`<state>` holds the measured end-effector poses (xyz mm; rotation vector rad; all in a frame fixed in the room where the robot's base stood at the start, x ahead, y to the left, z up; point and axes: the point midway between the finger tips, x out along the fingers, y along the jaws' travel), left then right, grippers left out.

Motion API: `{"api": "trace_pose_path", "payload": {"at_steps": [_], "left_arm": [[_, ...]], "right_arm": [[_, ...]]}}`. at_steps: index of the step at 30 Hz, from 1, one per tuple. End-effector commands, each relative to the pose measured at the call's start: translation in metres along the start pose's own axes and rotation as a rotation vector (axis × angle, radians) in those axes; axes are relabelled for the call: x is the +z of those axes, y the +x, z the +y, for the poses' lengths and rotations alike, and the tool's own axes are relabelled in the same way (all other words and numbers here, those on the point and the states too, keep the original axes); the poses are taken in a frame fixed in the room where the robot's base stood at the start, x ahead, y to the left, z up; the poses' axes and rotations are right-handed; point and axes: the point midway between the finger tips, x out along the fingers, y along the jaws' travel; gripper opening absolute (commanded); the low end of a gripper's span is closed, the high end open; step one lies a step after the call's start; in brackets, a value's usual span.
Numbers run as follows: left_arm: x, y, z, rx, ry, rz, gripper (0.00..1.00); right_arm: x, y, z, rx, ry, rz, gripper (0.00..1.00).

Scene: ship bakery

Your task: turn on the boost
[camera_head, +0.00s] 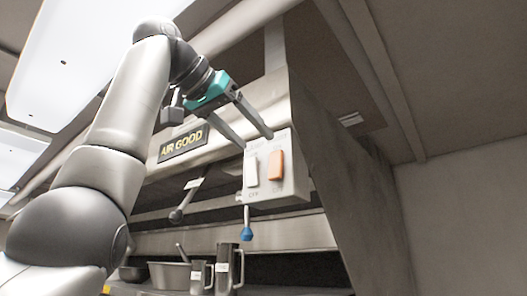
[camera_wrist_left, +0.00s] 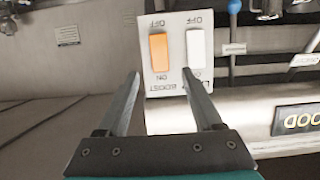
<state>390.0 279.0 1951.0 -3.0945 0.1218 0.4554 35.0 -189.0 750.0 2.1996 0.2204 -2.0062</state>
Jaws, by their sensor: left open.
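A white switch box (camera_head: 297,184) on the hood front carries an orange rocker switch (camera_head: 275,166) and a white rocker switch (camera_head: 251,171). In the left wrist view the box (camera_wrist_left: 177,18) appears upside down. There the orange rocker (camera_wrist_left: 159,54) has a BOOST label beside it, with ON and OFF at its ends; the white rocker (camera_wrist_left: 196,47) is beside it. My left gripper (camera_head: 257,141) is open and empty, its fingertips close to the box's ON-side edge. In the wrist view the orange rocker lies between the fingertips (camera_wrist_left: 161,73). Whether they touch the box cannot be told.
An AIR GOOD sign (camera_head: 183,142) is on the hood left of the box. A blue-tipped lever (camera_head: 247,233) hangs below the box, and a dark-knobbed lever (camera_head: 178,214) hangs to its left. Metal jugs (camera_head: 228,268) and a pan (camera_head: 169,275) stand below.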

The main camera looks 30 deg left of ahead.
Motion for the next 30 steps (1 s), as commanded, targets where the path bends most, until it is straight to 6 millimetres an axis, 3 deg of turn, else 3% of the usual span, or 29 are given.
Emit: {"api": "trace_pose_path", "payload": {"at_steps": [6, 12, 30], "left_arm": [[-0.001, -0.053, 0.001, 0.000, 0.000, 0.004, 0.68], [-0.001, -0.082, 0.000, -0.001, 0.000, 0.002, 0.68], [0.000, -0.090, 0.000, -0.001, 0.000, 0.000, 0.68]], "right_arm": [[0.000, 0.001, 0.000, 0.000, 0.000, 0.000, 0.50], [0.000, -0.001, 0.000, 0.000, 0.000, 0.000, 0.50], [0.000, -0.002, 0.000, 0.000, 0.000, 0.000, 0.50]]}}
